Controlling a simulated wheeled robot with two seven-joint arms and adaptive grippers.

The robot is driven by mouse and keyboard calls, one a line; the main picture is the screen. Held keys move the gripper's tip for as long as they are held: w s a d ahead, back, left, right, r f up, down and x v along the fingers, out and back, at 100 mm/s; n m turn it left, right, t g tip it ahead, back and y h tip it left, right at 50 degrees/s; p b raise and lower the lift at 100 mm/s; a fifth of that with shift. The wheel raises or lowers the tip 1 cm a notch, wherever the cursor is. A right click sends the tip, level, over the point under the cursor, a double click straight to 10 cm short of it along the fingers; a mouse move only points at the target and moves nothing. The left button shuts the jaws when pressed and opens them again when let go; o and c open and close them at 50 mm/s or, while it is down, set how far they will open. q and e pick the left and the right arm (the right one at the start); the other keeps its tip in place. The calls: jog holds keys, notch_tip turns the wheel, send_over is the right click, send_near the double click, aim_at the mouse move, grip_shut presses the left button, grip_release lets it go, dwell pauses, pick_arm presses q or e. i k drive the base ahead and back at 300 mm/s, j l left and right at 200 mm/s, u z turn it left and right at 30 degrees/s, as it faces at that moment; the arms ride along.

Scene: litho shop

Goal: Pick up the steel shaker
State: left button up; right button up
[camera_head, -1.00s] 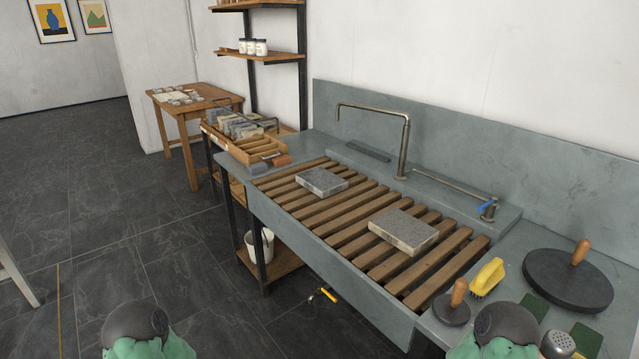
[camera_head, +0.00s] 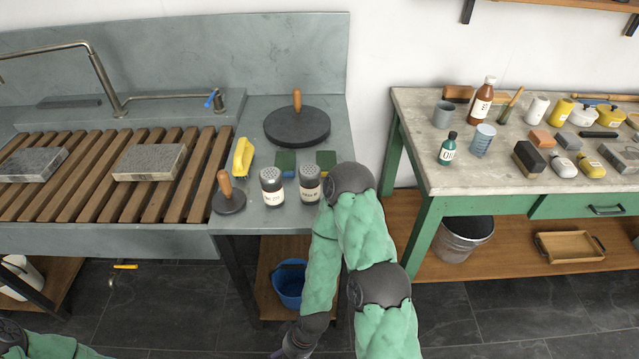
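Two similar shakers stand upright side by side at the front of the grey counter, right of the slatted sink. Both have perforated steel-coloured lids, dark bodies and pale labels. They are the left shaker (camera_head: 272,187) and the right shaker (camera_head: 309,185); I cannot tell by the labels which one the task names.
Close around the shakers are a wooden-handled disc (camera_head: 229,201), a yellow brush (camera_head: 243,157), green pads (camera_head: 286,162) and a large dark disc (camera_head: 297,127). A blue bucket (camera_head: 289,284) stands below. A green table (camera_head: 409,117) with bottles and blocks is at right.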

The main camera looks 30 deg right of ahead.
aim_at(270, 178)
jog(key=z, duration=0.75)
